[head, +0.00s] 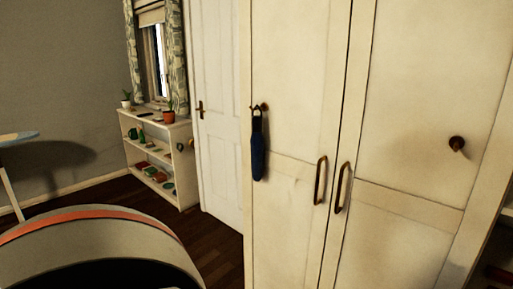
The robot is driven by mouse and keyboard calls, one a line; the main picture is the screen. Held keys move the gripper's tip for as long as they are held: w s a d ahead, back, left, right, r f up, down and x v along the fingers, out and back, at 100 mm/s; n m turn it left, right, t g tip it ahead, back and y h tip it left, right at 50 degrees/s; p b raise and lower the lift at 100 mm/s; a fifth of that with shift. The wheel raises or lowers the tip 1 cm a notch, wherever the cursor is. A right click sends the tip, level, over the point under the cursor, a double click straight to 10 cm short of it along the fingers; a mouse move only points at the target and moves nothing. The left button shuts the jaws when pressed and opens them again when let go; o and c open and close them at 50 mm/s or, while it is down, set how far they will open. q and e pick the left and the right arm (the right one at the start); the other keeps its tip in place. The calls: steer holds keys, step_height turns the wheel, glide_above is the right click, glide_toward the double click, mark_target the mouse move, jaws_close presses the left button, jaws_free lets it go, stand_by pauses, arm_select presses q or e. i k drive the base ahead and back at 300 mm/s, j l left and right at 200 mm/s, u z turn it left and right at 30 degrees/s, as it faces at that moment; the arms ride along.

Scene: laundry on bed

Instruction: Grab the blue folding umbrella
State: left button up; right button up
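The blue folding umbrella (258,158) hangs upright from a small hook (260,107) on the left door of the cream wardrobe (296,60). It is closed, dark blue, with a black upper end and strap at the hook. It hangs left of the wardrobe's two bronze handles. Neither of my grippers shows in the head view, and nothing is seen touching the umbrella.
A second knob or hook (457,143) is on the wardrobe's right door. A white door (220,70) stands left of the wardrobe. A low shelf (187,160) with plants and small items is under the window. Dark wooden floor (215,245) lies open before the door.

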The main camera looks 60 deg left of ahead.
mark_target(256, 139)
steer(key=j+z, duration=0.1)
steer(key=j, duration=1.9)
